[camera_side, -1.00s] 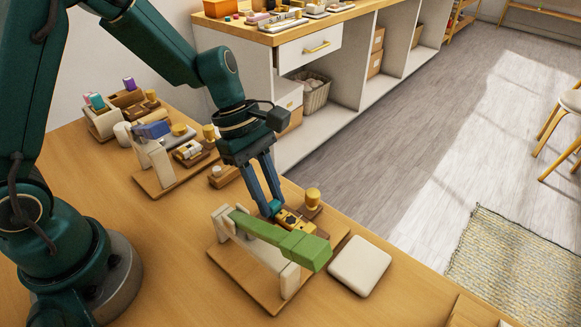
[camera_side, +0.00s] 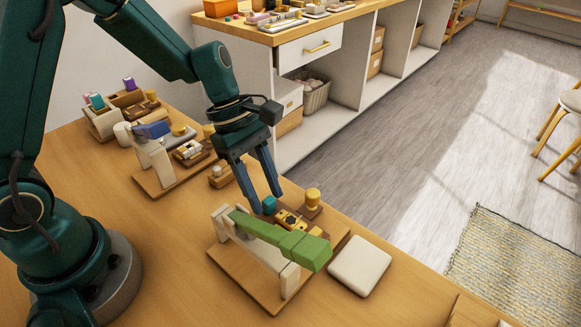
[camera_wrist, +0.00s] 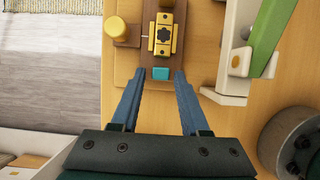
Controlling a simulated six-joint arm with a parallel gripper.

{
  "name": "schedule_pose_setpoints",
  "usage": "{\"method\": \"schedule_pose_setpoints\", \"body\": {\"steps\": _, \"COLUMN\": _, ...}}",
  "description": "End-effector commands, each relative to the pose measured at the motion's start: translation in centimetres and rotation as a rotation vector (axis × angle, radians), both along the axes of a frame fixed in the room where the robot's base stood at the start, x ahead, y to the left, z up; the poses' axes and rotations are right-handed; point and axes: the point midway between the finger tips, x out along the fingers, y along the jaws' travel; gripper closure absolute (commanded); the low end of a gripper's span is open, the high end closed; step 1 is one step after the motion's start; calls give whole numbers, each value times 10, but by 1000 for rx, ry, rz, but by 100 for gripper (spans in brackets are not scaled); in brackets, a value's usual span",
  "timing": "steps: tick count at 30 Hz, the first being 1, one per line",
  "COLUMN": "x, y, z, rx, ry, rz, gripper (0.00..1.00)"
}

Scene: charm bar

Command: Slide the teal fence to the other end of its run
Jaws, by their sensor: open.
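The teal fence (camera_side: 270,204) is a small block at one end of a dark brown strip, beside a yellow piece with a dark flower-shaped recess (camera_side: 291,219). In the wrist view the teal fence (camera_wrist: 160,73) lies at the near end, just below the yellow piece (camera_wrist: 164,33). My gripper (camera_side: 265,201) is open and empty, with its fingers pointing down at the fence. In the wrist view my gripper's tips (camera_wrist: 159,74) lie left and right of the fence with visible gaps. I cannot tell how far the tips are above the board.
A green lever (camera_side: 282,238) on a cream stand rises close beside the strip. A yellow knob (camera_side: 312,197) stands behind it. A cream pad (camera_side: 360,265) lies to the right. A second press with a blue lever (camera_side: 152,131) stands at the back left.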

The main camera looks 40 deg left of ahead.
Motion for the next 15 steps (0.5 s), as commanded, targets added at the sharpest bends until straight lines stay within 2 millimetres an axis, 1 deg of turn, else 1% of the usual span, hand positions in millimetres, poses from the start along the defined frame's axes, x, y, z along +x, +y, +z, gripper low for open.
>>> {"method": "schedule_pose_setpoints", "body": {"steps": 15, "x": 1, "y": 12, "z": 38, "rx": 0, "ry": -4, "rz": 1, "gripper": 55}}
